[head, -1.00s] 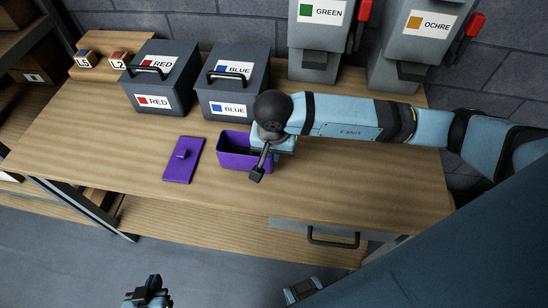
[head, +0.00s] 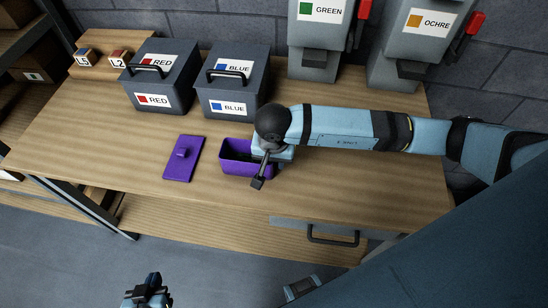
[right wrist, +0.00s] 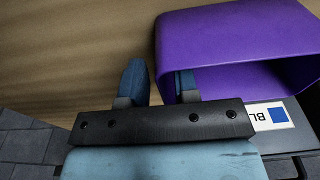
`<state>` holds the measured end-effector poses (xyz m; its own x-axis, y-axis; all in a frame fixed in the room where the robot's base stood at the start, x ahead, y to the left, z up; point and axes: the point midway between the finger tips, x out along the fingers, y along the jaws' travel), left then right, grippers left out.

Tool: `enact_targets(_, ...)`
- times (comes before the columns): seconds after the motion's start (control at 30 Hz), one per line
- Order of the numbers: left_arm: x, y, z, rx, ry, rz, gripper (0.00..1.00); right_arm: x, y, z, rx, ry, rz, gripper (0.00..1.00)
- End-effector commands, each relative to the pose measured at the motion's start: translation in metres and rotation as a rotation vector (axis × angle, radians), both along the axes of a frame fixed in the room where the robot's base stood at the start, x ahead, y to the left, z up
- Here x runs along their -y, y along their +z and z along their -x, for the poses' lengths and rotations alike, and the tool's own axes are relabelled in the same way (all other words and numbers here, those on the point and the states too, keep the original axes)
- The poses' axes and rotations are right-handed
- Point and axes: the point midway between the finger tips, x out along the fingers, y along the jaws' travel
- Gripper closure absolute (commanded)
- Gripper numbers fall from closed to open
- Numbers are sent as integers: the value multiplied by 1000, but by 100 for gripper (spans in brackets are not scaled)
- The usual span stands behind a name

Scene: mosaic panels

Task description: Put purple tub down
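The purple tub (head: 236,170) is at the middle of the table, upright with its open top facing up. My right gripper (head: 262,172) is at its right end. In the right wrist view the tub (right wrist: 225,30) fills the upper right. My right gripper (right wrist: 160,85) has one finger outside the tub's near wall and one inside it. The fingers stand apart, with small gaps showing beside the wall. Whether the tub's base touches the table is hard to see. My left gripper (head: 148,292) is low at the bottom edge, away from the table; its opening is unclear.
A purple lid (head: 183,160) with a knob lies left of the tub. A red-labelled box (head: 160,80) and a blue-labelled box (head: 232,88) stand behind. GREEN (head: 318,40) and OCHRE (head: 410,50) dispensers stand at the back. The table's front left is clear.

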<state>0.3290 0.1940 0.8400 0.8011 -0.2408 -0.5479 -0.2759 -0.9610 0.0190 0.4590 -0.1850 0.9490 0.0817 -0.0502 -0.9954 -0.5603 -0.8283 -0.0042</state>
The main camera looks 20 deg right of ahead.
Motion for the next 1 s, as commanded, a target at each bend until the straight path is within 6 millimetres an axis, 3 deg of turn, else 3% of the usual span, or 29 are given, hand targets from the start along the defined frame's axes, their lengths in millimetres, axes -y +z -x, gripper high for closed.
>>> enact_targets(0.17,0,2,0,0,0,0,100,-1,9,0,3,1,-1,72)
enact_targets(0.7,0,-18,1,-5,-1,-1,100,-6,110,8,3,1,0,72)
enact_targets(1.0,0,-18,1,-3,-1,0,100,-6,123,10,0,0,0,72)
